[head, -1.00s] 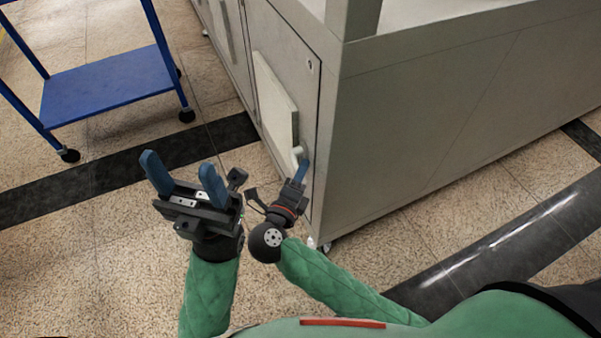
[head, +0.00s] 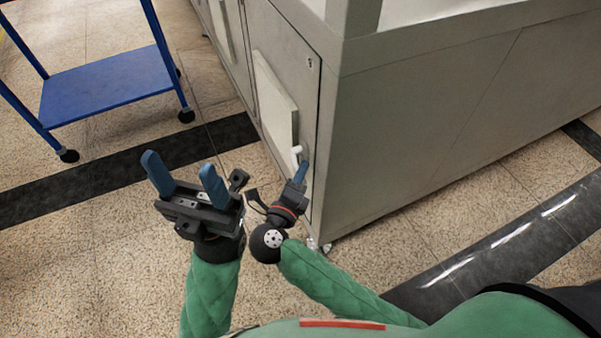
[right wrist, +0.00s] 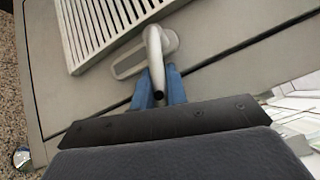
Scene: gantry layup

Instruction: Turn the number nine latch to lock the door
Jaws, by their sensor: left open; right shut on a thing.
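The latch (head: 297,151) is a pale handle on the cabinet door (head: 287,70), near its right edge. In the right wrist view the latch (right wrist: 156,55) shows as a bent light-grey lever on an oval plate. My right gripper (head: 301,168) is at the latch; in the right wrist view its blue fingers (right wrist: 159,88) are shut on the lever's end, one on each side. The door looks flush with the cabinet front. My left gripper (head: 183,176) is open and empty, held above the floor left of the right gripper. I cannot read a number nine.
A blue cart (head: 108,84) on casters stands at the upper left. The grey cabinet (head: 420,120) fills the upper right. A louvred vent panel (head: 275,103) sits on the door beside the latch. The floor between cart and cabinet is clear.

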